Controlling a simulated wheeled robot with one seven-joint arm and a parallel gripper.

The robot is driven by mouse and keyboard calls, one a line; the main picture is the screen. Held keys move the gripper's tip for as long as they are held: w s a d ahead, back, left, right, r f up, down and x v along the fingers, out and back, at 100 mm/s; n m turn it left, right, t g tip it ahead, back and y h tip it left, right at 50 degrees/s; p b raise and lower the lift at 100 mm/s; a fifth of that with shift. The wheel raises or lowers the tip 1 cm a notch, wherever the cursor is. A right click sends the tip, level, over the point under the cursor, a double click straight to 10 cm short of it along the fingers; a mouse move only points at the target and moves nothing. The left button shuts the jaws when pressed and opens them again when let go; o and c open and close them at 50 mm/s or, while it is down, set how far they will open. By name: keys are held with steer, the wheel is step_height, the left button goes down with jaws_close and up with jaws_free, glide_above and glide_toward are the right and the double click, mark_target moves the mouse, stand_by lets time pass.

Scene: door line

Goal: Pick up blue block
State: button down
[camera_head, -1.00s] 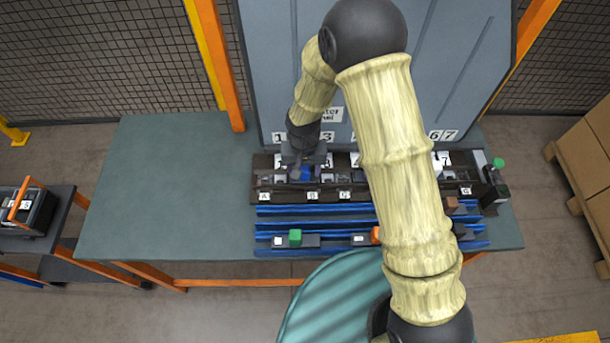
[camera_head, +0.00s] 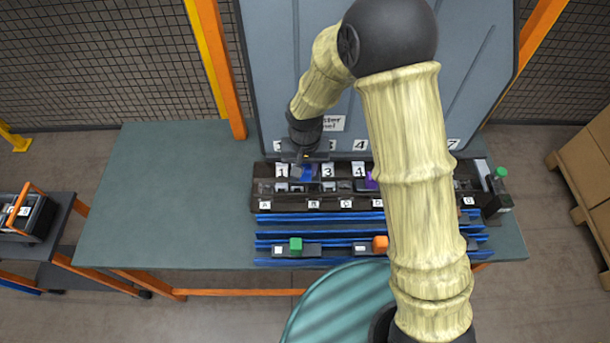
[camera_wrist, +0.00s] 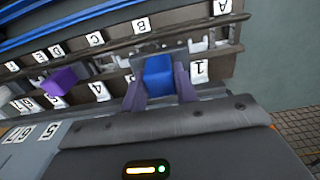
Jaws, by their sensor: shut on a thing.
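The blue block (camera_wrist: 158,77) is between the two purple-grey fingers of my gripper (camera_wrist: 160,85) in the wrist view, and the gripper is shut on it. It appears close over the dark rack, near the labels 1 and B. In the head view the blue block (camera_head: 307,172) shows small below my wrist, by the rack's back row near labels 1 and 3. My gripper (camera_head: 306,166) is mostly hidden there by the wrist. I cannot tell exactly how far the block is above the rack.
The dark rack (camera_head: 290,204) holds numbered and lettered places. A purple block (camera_wrist: 60,81) sits farther along it. A grey panel (camera_head: 290,80) stands behind. The table's left side (camera_head: 165,190) is clear.

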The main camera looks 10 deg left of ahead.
step_height(320, 180, up, 6)
steer(key=shift+f+b, duration=0.25)
steer(key=shift+b, duration=0.05)
steer(key=shift+w, duration=0.1)
stand_by(0.4)
